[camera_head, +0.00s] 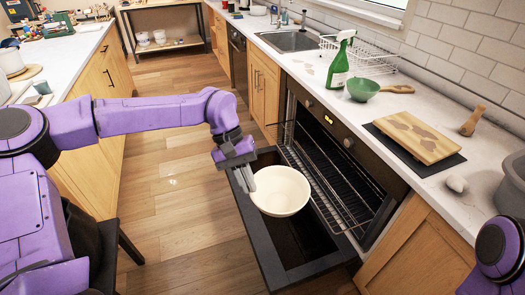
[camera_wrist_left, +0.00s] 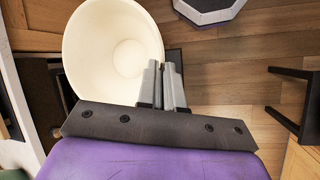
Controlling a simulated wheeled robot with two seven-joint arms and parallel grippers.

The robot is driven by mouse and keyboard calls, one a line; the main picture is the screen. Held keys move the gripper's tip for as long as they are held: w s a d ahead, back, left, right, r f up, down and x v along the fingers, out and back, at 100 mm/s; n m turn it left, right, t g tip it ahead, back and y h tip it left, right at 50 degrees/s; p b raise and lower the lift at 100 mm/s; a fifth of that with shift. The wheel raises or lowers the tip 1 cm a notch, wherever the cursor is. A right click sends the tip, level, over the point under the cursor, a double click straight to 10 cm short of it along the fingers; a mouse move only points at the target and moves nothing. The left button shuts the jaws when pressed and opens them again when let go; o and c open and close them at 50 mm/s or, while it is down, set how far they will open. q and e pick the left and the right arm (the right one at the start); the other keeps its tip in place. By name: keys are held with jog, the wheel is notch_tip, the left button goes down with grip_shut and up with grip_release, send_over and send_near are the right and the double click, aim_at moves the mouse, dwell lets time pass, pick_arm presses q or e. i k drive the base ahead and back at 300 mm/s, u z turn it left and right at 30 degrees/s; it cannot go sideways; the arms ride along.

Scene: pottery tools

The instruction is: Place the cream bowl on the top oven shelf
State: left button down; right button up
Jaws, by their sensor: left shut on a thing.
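The cream bowl (camera_head: 281,190) is held upright at its left rim by my left gripper (camera_head: 246,180), above the lowered oven door. The bowl also fills the upper left of the left wrist view (camera_wrist_left: 105,50), where the left gripper (camera_wrist_left: 160,75) is shut on its rim. The oven (camera_head: 335,150) is open, with its dark door (camera_head: 315,268) folded down. The wire top oven shelf (camera_head: 325,188) shows just right of the bowl, with nothing seen on it. My right gripper is out of view; only part of the right arm shows at the lower right.
The worktop (camera_head: 310,68) above the oven holds a green spray bottle (camera_head: 340,62), a green bowl (camera_head: 363,89) and a wooden board (camera_head: 412,138). A second counter (camera_head: 60,60) stands at left. The wooden floor (camera_head: 180,180) between the counters is clear.

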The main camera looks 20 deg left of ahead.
aim_at(333, 170)
jog(key=u, duration=1)
jog(key=i, duration=0.4)
jog(key=z, duration=2.05)
jog(key=i, duration=0.5)
